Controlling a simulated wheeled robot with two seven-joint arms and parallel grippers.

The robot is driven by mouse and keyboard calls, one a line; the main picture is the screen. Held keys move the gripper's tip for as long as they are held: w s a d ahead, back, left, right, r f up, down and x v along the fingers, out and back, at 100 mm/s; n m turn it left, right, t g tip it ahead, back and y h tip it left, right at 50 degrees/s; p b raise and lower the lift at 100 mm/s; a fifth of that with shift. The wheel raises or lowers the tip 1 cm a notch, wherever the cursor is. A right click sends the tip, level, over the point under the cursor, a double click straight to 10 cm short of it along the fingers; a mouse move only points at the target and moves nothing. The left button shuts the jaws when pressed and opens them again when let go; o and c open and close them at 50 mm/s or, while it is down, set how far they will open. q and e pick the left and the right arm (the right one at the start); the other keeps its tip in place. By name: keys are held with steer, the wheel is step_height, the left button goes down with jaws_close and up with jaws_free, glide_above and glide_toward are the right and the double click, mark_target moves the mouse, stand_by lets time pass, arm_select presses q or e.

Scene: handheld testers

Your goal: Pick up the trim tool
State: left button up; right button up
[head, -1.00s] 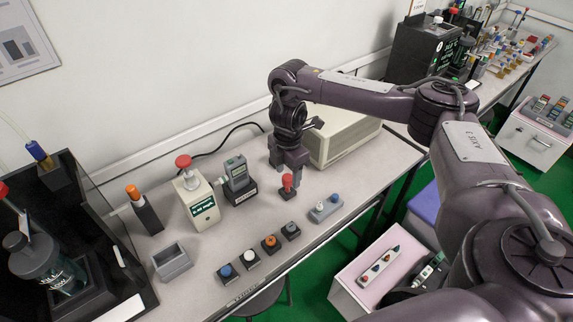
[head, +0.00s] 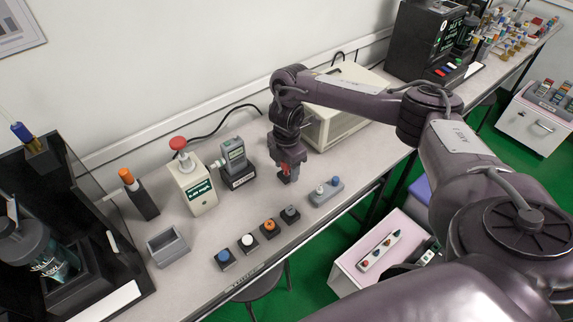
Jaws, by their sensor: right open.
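A small red-topped tool (head: 284,170) stands upright in a small dark base on the bench; it appears to be the trim tool. My right gripper (head: 288,168) points down from above, with its fingers at the red top. The jaws are open around or just beside it; the fingers hide part of the red, and I cannot tell whether they touch it. An orange-capped tool (head: 127,176) stands in a black holder at the left of the bench. My left gripper is not in view.
Several coloured button blocks, including an orange one (head: 269,227), line the front edge of the bench. A handheld tester (head: 234,156) stands in a dock to the left. A beige instrument (head: 338,125) is behind.

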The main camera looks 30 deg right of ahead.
steer(key=shift+c, duration=0.4)
steer(key=c, duration=1)
steer(key=shift+o, duration=0.2)
